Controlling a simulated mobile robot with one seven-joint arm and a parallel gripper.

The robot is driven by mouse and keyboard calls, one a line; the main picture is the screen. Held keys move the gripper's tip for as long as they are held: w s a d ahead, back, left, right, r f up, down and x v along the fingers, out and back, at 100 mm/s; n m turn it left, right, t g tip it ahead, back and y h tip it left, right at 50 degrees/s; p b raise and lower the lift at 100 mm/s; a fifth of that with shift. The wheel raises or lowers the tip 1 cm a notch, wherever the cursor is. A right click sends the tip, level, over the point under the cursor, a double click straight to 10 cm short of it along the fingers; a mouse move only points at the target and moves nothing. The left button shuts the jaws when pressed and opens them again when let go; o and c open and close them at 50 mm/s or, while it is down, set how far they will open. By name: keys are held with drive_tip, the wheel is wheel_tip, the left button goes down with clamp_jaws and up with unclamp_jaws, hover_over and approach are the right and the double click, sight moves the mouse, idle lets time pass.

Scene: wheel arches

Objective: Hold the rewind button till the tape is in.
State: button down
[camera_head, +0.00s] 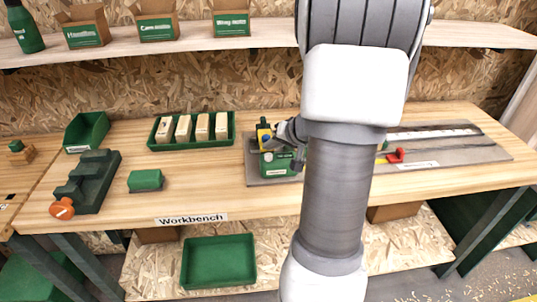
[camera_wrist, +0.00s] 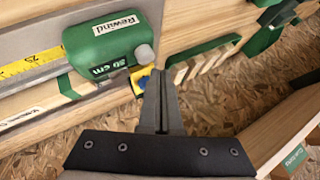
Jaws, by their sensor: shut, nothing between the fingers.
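The green tape housing (camera_head: 275,164) stands on the grey board on the workbench. The yellow tape (camera_wrist: 32,66) extends from the housing to the left in the wrist view. My gripper (camera_wrist: 157,72) is shut and empty, with its tips close beside the button. I cannot tell whether they touch it. In the head view my gripper (camera_head: 284,130) is at the housing's top, and my arm hides part of the tape's run.
A blue and yellow part (camera_wrist: 142,82) sits by the housing. A red stop (camera_head: 396,156) lies on the grey board (camera_head: 460,152). The front bench strip is clear.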

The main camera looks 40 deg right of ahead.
drive_tip(key=shift+f+b, duration=1)
drive_tip(key=shift+b, duration=0.75)
idle(1.1)
idle(0.3)
drive_tip(key=shift+r+p, duration=0.45)
drive_tip(key=shift+r, duration=0.5)
wheel_tip(320, 180, up, 5)
drive_tip(key=p, duration=0.2)
drive_tip(key=shift+p, duration=0.35)
drive_tip(key=shift+a, duration=0.15)
